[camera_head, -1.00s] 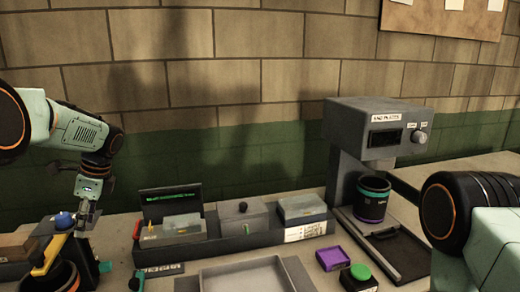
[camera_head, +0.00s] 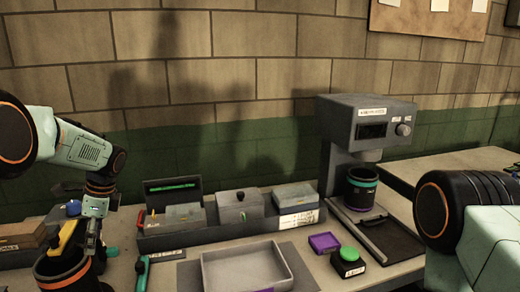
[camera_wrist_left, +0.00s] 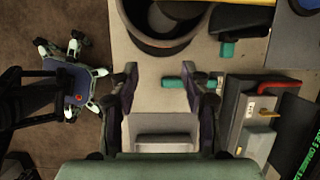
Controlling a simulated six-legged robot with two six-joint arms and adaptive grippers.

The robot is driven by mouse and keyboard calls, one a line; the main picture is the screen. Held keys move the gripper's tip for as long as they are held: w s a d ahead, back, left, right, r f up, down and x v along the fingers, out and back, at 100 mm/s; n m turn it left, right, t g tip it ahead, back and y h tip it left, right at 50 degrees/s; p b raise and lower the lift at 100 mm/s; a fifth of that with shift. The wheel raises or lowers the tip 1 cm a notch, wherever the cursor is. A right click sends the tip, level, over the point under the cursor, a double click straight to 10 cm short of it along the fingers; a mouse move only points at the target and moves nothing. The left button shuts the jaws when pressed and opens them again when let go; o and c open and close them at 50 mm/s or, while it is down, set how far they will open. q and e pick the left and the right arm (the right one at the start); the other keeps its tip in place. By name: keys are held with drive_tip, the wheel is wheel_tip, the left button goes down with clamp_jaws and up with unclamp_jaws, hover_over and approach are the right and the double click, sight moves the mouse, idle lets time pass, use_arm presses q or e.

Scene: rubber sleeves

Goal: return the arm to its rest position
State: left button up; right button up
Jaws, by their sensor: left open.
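My left arm comes in from the left in the head view. Its gripper (camera_head: 93,232) points down just beside and above a dark cup with an orange band (camera_head: 62,276) at the lower left. In the left wrist view my left gripper (camera_wrist_left: 160,80) is open, with nothing between its fingers. The dark round cup (camera_wrist_left: 170,45) lies beyond the fingertips there. My right arm shows only as a dark, orange-ringed joint and pale link at the right edge of the head view. Its gripper is out of view.
A grey tray (camera_head: 205,272) lies at the front middle. A bin rack (camera_head: 165,243) stands behind it. A grey machine (camera_head: 350,110) holds a dark cup with teal and purple bands (camera_head: 361,188).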

use_arm(q)
drive_tip(key=s+d+f+n+h, duration=0.1)
drive_tip(key=s+d+f, duration=0.2)
drive_tip(key=f, duration=0.3)
drive_tip(key=s+d+f+n+h, duration=0.1)
drive_tip(key=s+d+f, duration=0.2)
drive_tip(key=f, duration=0.3)
drive_tip(key=s+d+f+n+h, duration=0.1)
drive_tip(key=s+d+f, duration=0.3)
drive_tip(key=d+f, duration=0.1)
drive_tip(key=shift+s+d+f+n+t, duration=0.1)
drive_tip(key=shift+d+f+n+t, duration=0.2)
drive_tip(key=shift+f, duration=0.35)
drive_tip(key=s+d+f+n+h, duration=0.1)
drive_tip(key=s+d+f+n, duration=0.25)
drive_tip(key=s, duration=0.55)
drive_tip(key=s+d+f+n, duration=0.3)
drive_tip(key=s+d+f, duration=0.1)
drive_tip(key=s, duration=0.5)
drive_tip(key=s+r+n, duration=0.3)
drive_tip(key=s+n, duration=0.2)
drive_tip(key=s, duration=0.8)
wheel_tip(320, 180, down, 15)
drive_tip(key=b, duration=1.5)
drive_tip(key=shift+w+d+f+t, duration=0.2)
drive_tip(key=shift+w+t, duration=0.1)
drive_tip(key=shift+w, duration=0.15)
use_arm(e)
wheel_tip(320, 180, down, 15)
drive_tip(key=shift+w, duration=0.25)
